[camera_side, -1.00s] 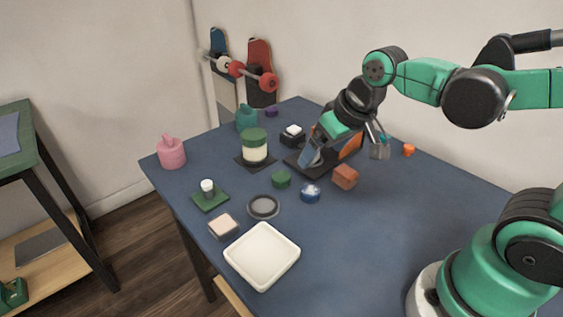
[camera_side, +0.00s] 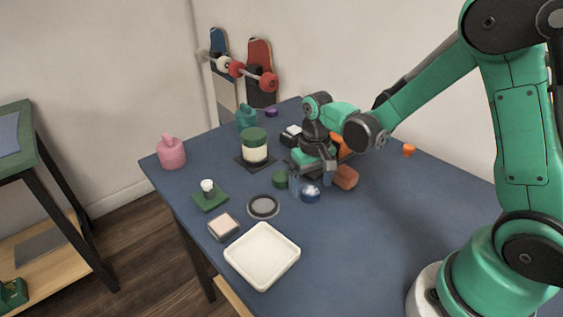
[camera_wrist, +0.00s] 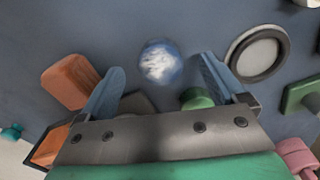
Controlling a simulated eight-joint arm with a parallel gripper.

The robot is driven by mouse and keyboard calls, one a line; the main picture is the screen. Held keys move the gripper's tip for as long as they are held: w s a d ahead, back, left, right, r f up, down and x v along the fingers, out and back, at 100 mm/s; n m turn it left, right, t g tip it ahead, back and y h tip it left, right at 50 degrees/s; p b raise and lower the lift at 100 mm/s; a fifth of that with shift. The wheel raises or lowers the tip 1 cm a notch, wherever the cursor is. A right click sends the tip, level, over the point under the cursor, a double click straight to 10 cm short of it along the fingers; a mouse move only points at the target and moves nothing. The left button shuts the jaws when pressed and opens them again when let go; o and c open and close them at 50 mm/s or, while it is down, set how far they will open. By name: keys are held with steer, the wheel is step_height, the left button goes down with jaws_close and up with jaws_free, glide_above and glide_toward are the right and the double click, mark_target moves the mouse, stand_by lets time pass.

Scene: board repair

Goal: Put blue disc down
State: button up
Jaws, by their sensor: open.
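The blue disc (camera_side: 309,194) is a small round piece with a blue rim and a glossy white-and-blue top. It rests on the dark blue table near the middle, and it also shows in the wrist view (camera_wrist: 160,63). My gripper (camera_side: 311,182) is open above the table at the disc. In the wrist view my two blue fingers (camera_wrist: 161,72) are spread on either side of the disc, apart from it. Nothing is held. In the side view a finger stands close to the disc's left edge; the fingertips' height above the table is hard to tell.
An orange-brown block (camera_side: 346,177) is right of the disc and a green piece (camera_side: 280,179) left of it, both close to the fingers. A grey ring dish (camera_side: 263,206) and a white tray (camera_side: 262,255) lie nearer the front. The table's right front is clear.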

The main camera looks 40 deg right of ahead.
steer(key=shift+f, duration=0.65)
jaws_close()
steer(key=shift+r, duration=0.2)
